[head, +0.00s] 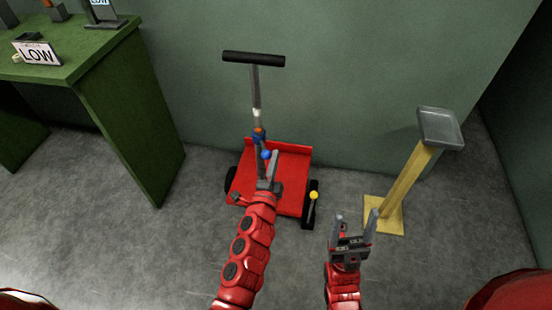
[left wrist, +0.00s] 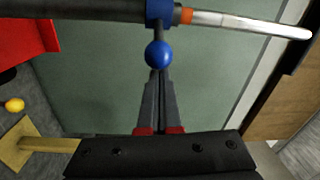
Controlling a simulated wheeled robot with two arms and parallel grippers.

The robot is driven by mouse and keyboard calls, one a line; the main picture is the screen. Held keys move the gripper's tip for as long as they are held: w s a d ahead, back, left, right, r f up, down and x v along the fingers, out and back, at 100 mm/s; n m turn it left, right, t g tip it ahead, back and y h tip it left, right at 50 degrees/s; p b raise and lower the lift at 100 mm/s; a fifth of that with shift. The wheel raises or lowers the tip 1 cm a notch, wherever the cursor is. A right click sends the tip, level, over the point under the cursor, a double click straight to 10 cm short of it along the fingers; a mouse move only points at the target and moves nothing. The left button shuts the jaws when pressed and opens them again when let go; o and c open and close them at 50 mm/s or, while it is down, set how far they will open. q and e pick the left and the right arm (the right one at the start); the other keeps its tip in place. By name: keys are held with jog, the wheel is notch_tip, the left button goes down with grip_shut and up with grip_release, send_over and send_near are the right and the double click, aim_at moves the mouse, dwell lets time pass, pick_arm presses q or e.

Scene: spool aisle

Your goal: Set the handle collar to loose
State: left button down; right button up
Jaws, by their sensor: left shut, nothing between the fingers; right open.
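A red cart (head: 240,183) stands by the wall with an upright grey post and a black T-handle (head: 253,59). A blue collar (head: 259,134) with a blue ball knob (head: 266,155) sits on the post. In the left wrist view the collar (left wrist: 160,12) is cut off at the top, with an orange ring (left wrist: 186,16) and a pale tube section beside it. My left gripper (head: 273,166) is shut and empty, its tips right at the ball knob (left wrist: 158,54); I cannot tell whether they touch. My right gripper (head: 356,218) is open and empty, right of the cart.
A lever with a yellow knob (head: 313,195) is by the cart's right wheel. A yellow post stand (head: 404,185) with a grey tray top (head: 441,127) stands to the right. The wall is close behind the cart.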

aim_at(264, 157)
pick_arm(q)
jog(key=a+m+h+p, duration=0.1)
jog(key=p, duration=0.1)
jog(key=a+m+g+h+p, duration=0.1)
jog(key=h+p, duration=0.1)
jog(key=shift+s+a+r+h, duration=0.2)
jog(key=shift+s+h, duration=0.1)
jog(key=shift+s, duration=0.05)
jog(key=a+m+g+h+p, duration=0.2)
jog(key=h, duration=0.1)
jog(key=shift+s+a+f+m, duration=0.1)
jog(key=shift+a+m, duration=0.05)
jog(key=shift+m, duration=0.15)
jog(key=w+a+m+g+h+b, duration=0.2)
jog(key=a+m+g+h+b, duration=0.2)
jog(key=a+g+h+b, duration=0.1)
jog(key=shift+a+m+g+b, duration=0.3)
jog(key=shift+a+m+g, duration=0.15)
jog(key=shift+a, duration=0.25)
jog(key=shift+w+a, duration=0.15)
dwell(0.4)
